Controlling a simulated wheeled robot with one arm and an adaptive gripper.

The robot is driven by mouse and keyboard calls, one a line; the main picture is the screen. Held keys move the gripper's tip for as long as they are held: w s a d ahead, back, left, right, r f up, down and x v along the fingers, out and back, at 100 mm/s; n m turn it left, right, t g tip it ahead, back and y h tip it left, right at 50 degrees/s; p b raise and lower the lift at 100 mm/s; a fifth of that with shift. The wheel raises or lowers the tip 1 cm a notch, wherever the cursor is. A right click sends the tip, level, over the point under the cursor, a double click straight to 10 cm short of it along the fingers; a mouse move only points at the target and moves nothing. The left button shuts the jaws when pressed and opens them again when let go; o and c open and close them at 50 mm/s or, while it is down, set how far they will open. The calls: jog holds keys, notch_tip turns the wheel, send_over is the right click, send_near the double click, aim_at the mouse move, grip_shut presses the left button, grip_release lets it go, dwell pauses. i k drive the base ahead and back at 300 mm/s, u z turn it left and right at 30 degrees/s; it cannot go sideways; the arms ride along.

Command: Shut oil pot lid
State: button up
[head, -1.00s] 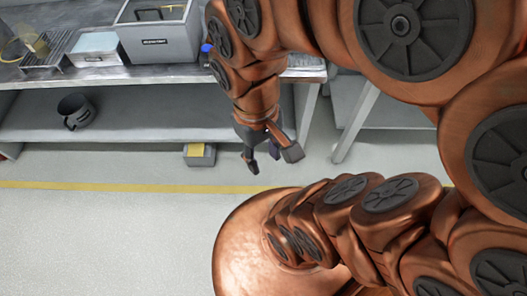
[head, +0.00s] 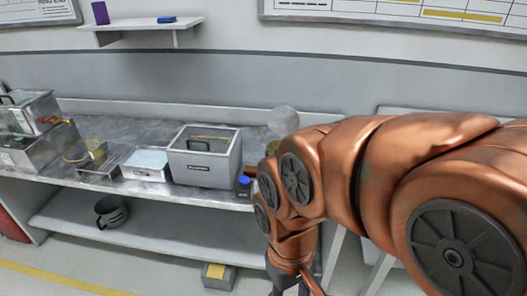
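No pot is clearly marked as the oil pot. A metal box-shaped vessel (head: 28,112) with a dark handle on top and a red-and-brass tap stands at the far left of the bench; its lid's state is unclear. A dark round pot (head: 111,211) with a handle sits on the lower shelf, seemingly without a lid. My gripper (head: 287,287) hangs in front of the bench at the bottom edge, mostly cut off, well to the right of both. Its fingertips are out of frame, and no held object shows.
On the bench (head: 210,198) stand a grey open-topped bin (head: 206,160), a pale tray (head: 147,164), a wire strainer (head: 85,153) and a blue-capped item (head: 244,186). A small box with a yellow top (head: 217,274) is below. A wall shelf (head: 150,27) hangs above.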

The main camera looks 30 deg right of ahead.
aim_at(284, 121)
jog(key=z, duration=0.3)
jog(key=k, duration=0.4)
jog(key=z, duration=0.4)
jog(key=i, duration=1.6)
jog(key=u, duration=0.25)
